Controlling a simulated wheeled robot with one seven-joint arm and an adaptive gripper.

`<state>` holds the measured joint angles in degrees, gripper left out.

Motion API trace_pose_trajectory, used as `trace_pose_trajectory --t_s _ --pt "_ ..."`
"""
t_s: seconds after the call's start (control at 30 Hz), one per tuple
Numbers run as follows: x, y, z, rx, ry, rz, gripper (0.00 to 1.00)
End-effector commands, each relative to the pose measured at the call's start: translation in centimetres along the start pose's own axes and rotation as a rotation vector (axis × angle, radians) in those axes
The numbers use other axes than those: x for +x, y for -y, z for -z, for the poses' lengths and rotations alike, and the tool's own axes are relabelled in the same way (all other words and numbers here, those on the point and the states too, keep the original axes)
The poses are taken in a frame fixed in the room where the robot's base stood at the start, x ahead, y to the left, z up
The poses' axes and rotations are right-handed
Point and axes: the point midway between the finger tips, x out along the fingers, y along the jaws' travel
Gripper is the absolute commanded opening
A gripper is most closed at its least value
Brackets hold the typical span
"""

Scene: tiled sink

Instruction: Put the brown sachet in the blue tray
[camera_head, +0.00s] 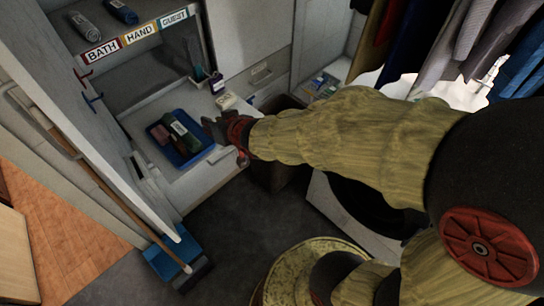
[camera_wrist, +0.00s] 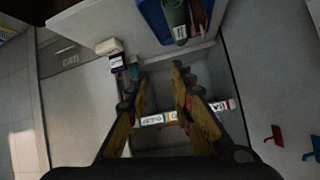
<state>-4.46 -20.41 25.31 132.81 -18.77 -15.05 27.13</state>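The blue tray (camera_head: 203,152) lies on the white counter below the labelled shelf; part of it shows at the top of the wrist view (camera_wrist: 152,14). A reddish-brown packet (camera_head: 160,134) lies in its left part and looks like the brown sachet, though I cannot be sure. A brown-red item also shows in the tray in the wrist view (camera_wrist: 199,14). A green item with a pale label (camera_head: 181,130) lies beside it in the tray. My gripper (camera_head: 212,130) is just right of the tray, above the counter. In the wrist view its fingers (camera_wrist: 160,78) are apart with nothing between them.
The shelf carries BATH, HAND and GUEST labels (camera_head: 139,34). Red and blue hooks are on the left panel. Clothes hang at upper right.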

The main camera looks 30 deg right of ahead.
Motion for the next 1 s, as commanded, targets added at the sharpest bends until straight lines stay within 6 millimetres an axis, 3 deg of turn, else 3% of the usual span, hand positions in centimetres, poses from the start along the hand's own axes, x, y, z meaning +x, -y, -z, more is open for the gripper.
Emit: trace_pose_trajectory --t_s 0.07,0.2,0.4,0.5,0.7,1.0 --pt "-3.6 -1.8 1.1 -0.019 0.042 -0.078 0.23" --pt "-10.2 -4.0 0.4 -0.040 0.162 -0.174 0.23" --pt "-19.5 -4.4 -3.0 -0.056 0.345 -0.206 0.23" --pt "-22.8 -3.9 -4.7 -0.065 0.413 -0.193 0.23" --pt "-25.6 -3.2 -6.4 -0.074 0.478 -0.173 0.23" --pt "-25.6 -3.2 -6.5 -0.075 0.482 -0.173 0.23"
